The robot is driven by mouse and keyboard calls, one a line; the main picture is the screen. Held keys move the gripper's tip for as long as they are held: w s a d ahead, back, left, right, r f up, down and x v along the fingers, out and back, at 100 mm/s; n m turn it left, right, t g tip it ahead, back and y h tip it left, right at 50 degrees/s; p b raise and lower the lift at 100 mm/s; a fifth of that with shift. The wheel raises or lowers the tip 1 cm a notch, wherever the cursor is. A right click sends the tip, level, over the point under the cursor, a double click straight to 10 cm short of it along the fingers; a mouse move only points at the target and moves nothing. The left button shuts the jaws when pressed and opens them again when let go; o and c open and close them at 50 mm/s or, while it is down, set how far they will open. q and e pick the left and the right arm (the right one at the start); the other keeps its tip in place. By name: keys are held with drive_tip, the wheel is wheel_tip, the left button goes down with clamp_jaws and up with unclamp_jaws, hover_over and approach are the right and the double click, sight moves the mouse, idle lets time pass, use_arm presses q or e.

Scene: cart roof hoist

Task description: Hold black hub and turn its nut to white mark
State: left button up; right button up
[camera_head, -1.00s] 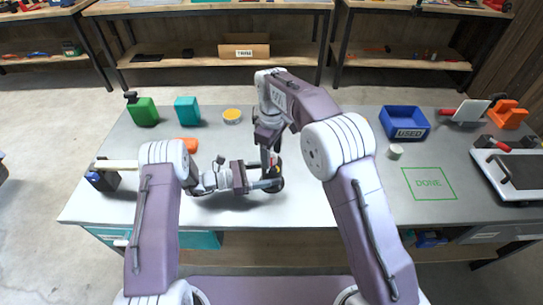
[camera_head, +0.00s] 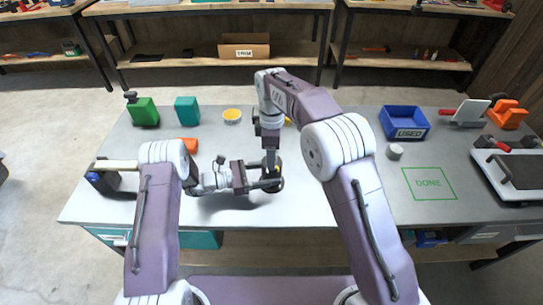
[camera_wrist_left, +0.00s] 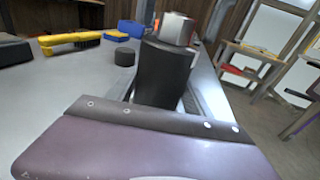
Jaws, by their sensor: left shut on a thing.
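The black hub (camera_head: 274,186) is above the grey table, left of its middle, with a small yellow spot near its top. My left gripper (camera_head: 268,184) reaches it from the left and is shut on it. In the left wrist view the hub (camera_wrist_left: 163,75) is a dark upright cylinder, with a pale grey part on top that may be the nut or part of my right gripper. My right gripper (camera_head: 271,170) points straight down at the hub's top; its fingers are too small to tell open from shut. I cannot make out the white mark.
A blue USED bin (camera_head: 404,123) and a green DONE outline (camera_head: 429,183) are on the right. A green canister (camera_head: 145,112), teal block (camera_head: 187,110) and yellow-topped round tin (camera_head: 232,116) stand behind on the left. The table front right of the hub is clear.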

drive_tip(key=c, duration=1.2)
drive_tip(key=shift+m, duration=1.7)
drive_tip(key=o, duration=1.2)
drive_tip(key=shift+r, duration=3)
